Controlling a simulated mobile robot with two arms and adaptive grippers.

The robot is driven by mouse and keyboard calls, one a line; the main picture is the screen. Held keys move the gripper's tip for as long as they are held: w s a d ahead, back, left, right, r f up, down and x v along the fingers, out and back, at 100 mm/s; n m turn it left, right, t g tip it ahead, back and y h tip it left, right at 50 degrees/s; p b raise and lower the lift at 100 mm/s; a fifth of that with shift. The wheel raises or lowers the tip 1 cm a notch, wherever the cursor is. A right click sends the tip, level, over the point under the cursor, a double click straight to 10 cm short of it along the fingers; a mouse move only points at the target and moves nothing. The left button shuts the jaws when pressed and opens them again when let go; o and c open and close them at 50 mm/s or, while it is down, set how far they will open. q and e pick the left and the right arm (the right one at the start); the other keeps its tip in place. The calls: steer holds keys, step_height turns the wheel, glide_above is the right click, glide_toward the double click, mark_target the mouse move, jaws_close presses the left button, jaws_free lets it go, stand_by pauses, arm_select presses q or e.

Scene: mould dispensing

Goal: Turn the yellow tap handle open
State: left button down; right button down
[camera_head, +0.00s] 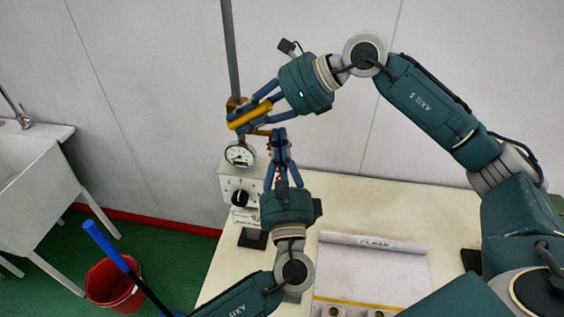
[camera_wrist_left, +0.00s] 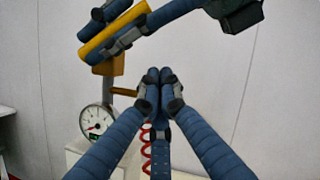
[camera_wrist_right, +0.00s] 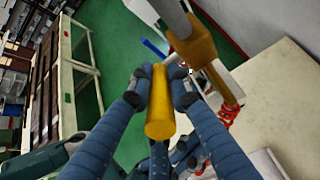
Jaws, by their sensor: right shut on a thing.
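The yellow tap handle (camera_head: 250,115) is a thick bar on the tap at the foot of a grey vertical pipe. It also shows in the left wrist view (camera_wrist_left: 113,33) and in the right wrist view (camera_wrist_right: 160,105). My right gripper (camera_head: 252,110) is shut on the handle, one finger along each side. The yellow tap body (camera_wrist_right: 192,48) is beside it, with a thin spout (camera_wrist_left: 125,92) below the handle. My left gripper (camera_head: 278,135) points up beside the spout; its fingertips (camera_wrist_left: 157,80) are together, with nothing seen between them.
A round gauge (camera_head: 240,155) sits below the tap, above a white box with a black knob (camera_head: 240,198). A red coiled hose (camera_wrist_left: 146,140) hangs by my left fingers. A cream table (camera_head: 450,215) bears a paper sheet. A red bucket (camera_head: 115,285) and sink (camera_head: 35,170) stand left.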

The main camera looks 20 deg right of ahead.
steer(key=shift+s+f, duration=0.1)
steer(key=shift+f, duration=0.1)
arm_select(q)
steer(key=a+r, duration=0.2)
steer(key=r, duration=0.1)
steer(key=shift+w+a, duration=0.2)
